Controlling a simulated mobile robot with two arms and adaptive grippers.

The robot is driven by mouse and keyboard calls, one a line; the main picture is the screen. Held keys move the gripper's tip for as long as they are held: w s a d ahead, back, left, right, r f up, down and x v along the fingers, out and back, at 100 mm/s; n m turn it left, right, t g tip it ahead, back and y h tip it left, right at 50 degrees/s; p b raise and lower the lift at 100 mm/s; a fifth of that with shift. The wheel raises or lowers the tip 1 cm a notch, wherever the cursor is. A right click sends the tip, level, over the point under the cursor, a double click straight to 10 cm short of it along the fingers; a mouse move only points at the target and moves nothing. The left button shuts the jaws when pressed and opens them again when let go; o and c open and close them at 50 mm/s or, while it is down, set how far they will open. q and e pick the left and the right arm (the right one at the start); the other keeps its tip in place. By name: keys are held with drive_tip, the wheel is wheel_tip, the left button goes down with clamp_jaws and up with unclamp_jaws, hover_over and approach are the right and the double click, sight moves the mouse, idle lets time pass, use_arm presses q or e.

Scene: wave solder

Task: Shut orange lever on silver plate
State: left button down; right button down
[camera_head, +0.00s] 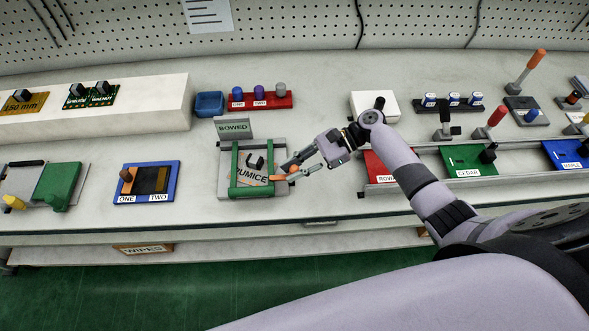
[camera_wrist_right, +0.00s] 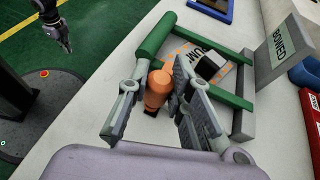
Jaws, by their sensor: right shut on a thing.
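The orange lever (camera_head: 279,178) is at the right front corner of a silver plate (camera_head: 225,168) that carries a green frame (camera_head: 236,170). The lever's orange handle (camera_wrist_right: 158,88) stands between the fingers in the right wrist view. My right gripper (camera_head: 293,170) is shut on this handle, with a finger on each side. A board marked PUMICE (camera_head: 252,174) lies within the frame. The lever's pivot is mostly hidden by the fingers. What looks like my left gripper (camera_wrist_right: 62,40) hangs over the floor in the right wrist view, too small to tell open or shut.
A BOWED sign (camera_head: 233,128) stands behind the plate. A blue ONE/TWO fixture (camera_head: 175,170) is to the left; a red fixture (camera_head: 376,172) and a green CEDAR fixture (camera_head: 465,155) are to the right. Another orange-handled lever (camera_head: 536,58) stands at the back right.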

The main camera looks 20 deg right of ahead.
idle(0.3)
drive_tip(key=c, duration=1.4)
unclamp_jaws()
drive_tip(key=shift+d, duration=0.15)
drive_tip(key=v, duration=1.1)
drive_tip(key=shift+w+d+r, duration=0.1)
drive_tip(key=shift+d+r, duration=0.15)
drive_tip(key=shift+d, duration=0.05)
